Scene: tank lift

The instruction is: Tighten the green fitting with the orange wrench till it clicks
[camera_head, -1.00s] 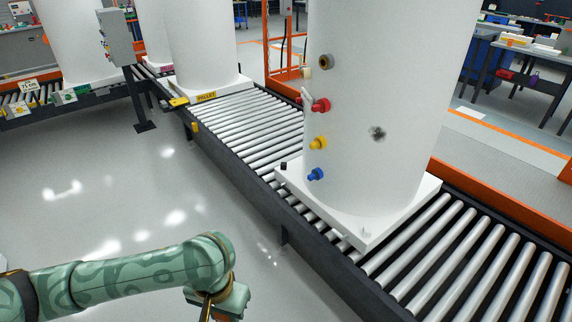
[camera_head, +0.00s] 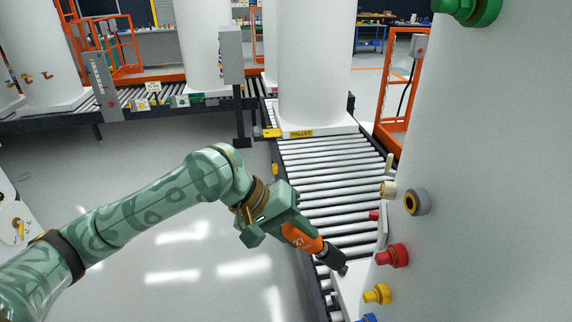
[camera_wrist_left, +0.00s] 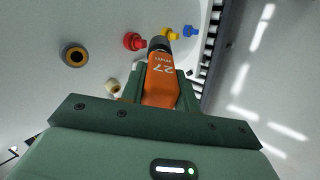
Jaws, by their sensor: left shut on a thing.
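The green fitting (camera_head: 468,10) sits high on the white tank at the top right of the head view, partly cut off by the frame edge. My left gripper (camera_head: 285,222) is shut on the orange wrench (camera_head: 303,240), which has a dark socket end pointing down to the right. In the left wrist view the wrench (camera_wrist_left: 161,82) shows the marking 27, and its dark end lies in line with the tank's coloured fittings; I cannot tell whether it touches any. The wrench is well below and left of the green fitting. My right gripper is out of view.
The white tank (camera_head: 490,200) carries a grey-ringed port (camera_head: 417,201), a red fitting (camera_head: 392,255), a yellow fitting (camera_head: 377,294) and a blue fitting (camera_head: 368,318). A roller conveyor (camera_head: 330,180) runs behind my left gripper. Open floor (camera_head: 170,250) lies to the left.

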